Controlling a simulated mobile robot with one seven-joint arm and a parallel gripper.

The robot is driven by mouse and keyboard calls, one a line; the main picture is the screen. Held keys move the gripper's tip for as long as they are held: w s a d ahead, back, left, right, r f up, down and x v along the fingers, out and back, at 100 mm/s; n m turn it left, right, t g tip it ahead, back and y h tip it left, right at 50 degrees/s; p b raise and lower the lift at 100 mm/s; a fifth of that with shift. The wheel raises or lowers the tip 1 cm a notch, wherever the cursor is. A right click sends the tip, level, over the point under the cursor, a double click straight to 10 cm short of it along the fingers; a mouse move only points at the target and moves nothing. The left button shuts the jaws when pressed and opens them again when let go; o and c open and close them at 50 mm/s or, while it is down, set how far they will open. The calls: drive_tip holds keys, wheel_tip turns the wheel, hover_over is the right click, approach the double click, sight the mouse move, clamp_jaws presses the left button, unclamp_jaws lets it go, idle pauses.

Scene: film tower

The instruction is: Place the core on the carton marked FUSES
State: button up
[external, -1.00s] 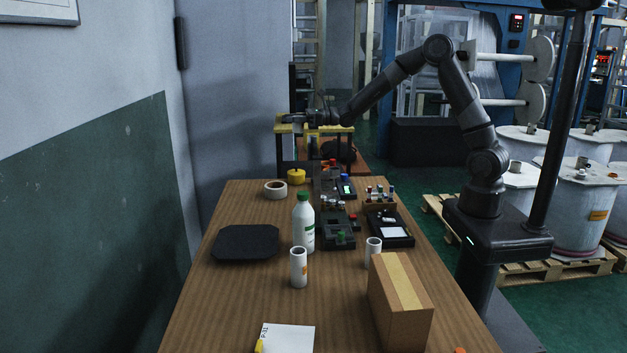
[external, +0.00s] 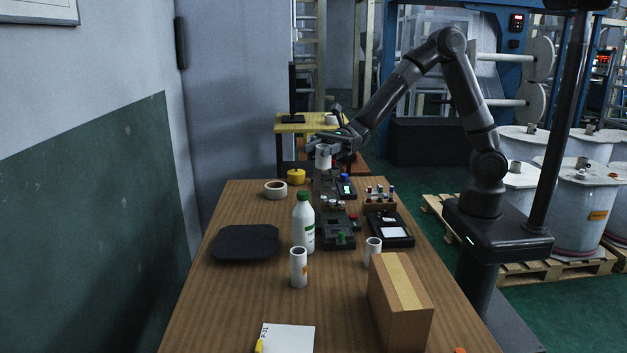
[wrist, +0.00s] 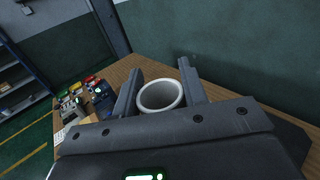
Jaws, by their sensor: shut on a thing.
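My gripper (external: 324,150) is shut on a white core (external: 323,160), a short hollow tube, held upright above the far end of the wooden table. In the wrist view the core's round open rim (wrist: 160,96) shows between the two fingers of my gripper (wrist: 160,92). A brown carton (external: 399,304) with a tan tape strip stands at the near right of the table. No FUSES marking can be read on its visible sides. Two other white tubes stand on the table, one left of the carton (external: 299,268) and one just behind it (external: 373,252).
A white bottle (external: 303,225), a black tray (external: 246,243), a tape ring (external: 276,190) and a yellow pot (external: 296,177) stand on the table (external: 215,310). Dark devices (external: 338,232) fill the middle right. The near left is mostly clear, beside a white sheet (external: 287,338).

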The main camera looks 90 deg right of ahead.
drive_tip(key=s+a+n+g+y, duration=0.3)
drive_tip(key=s+a+n+g, duration=0.3)
drive_tip(key=s+a, duration=0.85)
drive_tip(key=m, duration=0.1)
hover_over(400, 283)
drive_tip(key=shift+g, duration=0.4)
wheel_tip(400, 283, down, 12)
drive_tip(key=shift+f, duration=2.2)
drive_tip(key=o, duration=1)
drive_tip(key=shift+f, duration=0.1)
drive_tip(key=shift+o, duration=0.2)
